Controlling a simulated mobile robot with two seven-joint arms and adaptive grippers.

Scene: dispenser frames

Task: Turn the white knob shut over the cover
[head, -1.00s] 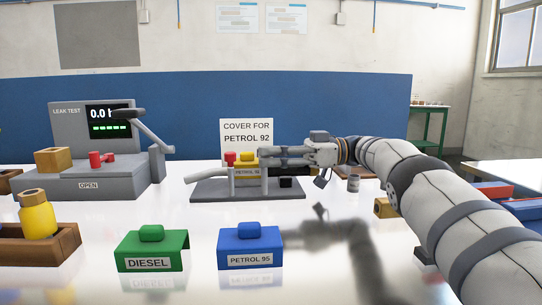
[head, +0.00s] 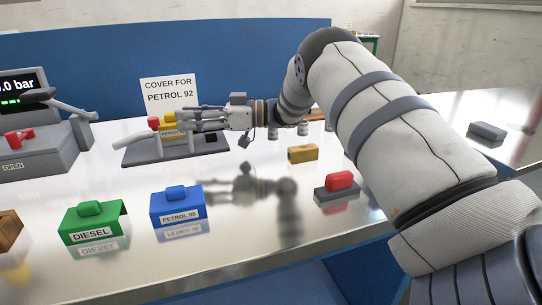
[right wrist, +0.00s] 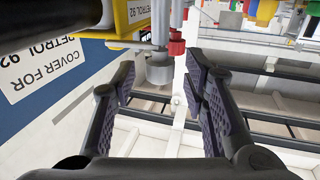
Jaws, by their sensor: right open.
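The yellow cover (head: 171,130), labelled PETROL 92, sits on the grey stand (head: 140,154) in front of the sign. It also shows at the top of the right wrist view (right wrist: 130,14). There, a pale grey-white round knob (right wrist: 159,72) stands beside the cover, between my open right fingers with gaps on both sides. My right gripper (head: 196,119) reaches in from the right at the stand in the head view and hides the knob. A red knob (head: 153,122) is at the cover's left. My left gripper is out of view.
Green DIESEL (head: 92,222) and blue PETROL 95 (head: 178,205) covers stand in front of the stand. A red-topped piece (head: 340,181) and a tan block (head: 303,153) lie to the right. The leak tester (head: 40,145) is at left.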

